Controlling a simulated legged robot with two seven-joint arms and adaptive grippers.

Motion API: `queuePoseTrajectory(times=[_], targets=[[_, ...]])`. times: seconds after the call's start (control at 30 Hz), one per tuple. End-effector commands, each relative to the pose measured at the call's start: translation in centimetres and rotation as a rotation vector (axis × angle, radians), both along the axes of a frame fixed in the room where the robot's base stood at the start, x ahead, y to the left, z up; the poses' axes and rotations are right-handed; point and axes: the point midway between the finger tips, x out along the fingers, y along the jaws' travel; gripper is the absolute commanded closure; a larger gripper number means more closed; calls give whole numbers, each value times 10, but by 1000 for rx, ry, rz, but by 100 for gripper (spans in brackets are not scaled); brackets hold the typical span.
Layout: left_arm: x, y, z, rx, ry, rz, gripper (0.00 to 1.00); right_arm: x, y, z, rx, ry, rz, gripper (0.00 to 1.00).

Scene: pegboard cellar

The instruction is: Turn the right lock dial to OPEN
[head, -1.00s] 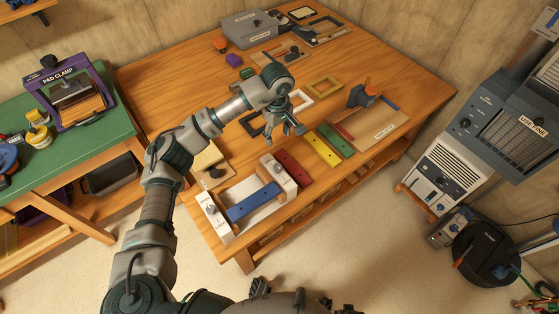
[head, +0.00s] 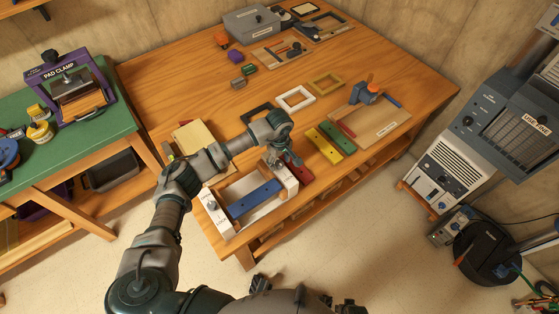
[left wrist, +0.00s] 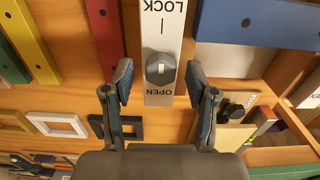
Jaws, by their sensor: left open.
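The lock fixture has a blue bar (head: 255,200) between two white end blocks. The right block (head: 290,182) is partly covered by my left gripper (head: 284,160), and its dial is hidden in the head view. In the left wrist view the right lock dial (left wrist: 160,68) is a dark knob with a white mark, on a white plate (left wrist: 160,98) reading LOCK and OPEN upside down. My left gripper (left wrist: 158,80) is open, with one finger on each side of the dial in the picture; contact is not visible. The left dial (head: 211,206) shows on the left block.
Red (head: 299,170), yellow (head: 324,147) and green (head: 337,138) bars lie right of the fixture. Empty frames (head: 296,98) and a tray with a blue tool (head: 366,94) lie beyond. A beige board (head: 195,138) lies behind the fixture. The table's back left is clear.

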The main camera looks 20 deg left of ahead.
Motion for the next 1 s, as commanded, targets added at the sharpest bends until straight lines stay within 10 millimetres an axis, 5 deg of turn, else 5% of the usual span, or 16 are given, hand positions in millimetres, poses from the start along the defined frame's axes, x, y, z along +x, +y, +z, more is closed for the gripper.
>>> queuePoseTrajectory(times=[0.23,0.5,1.0], targets=[[0,0,-1,-1,-1,0,43,2,0,2,1,-5,0,60],[0,0,-1,-1,-1,0,100,-4,0,0,0,6,0,60],[1,0,0,0,-2,132,100,-6,-1,-2,-1,9,0,60]])
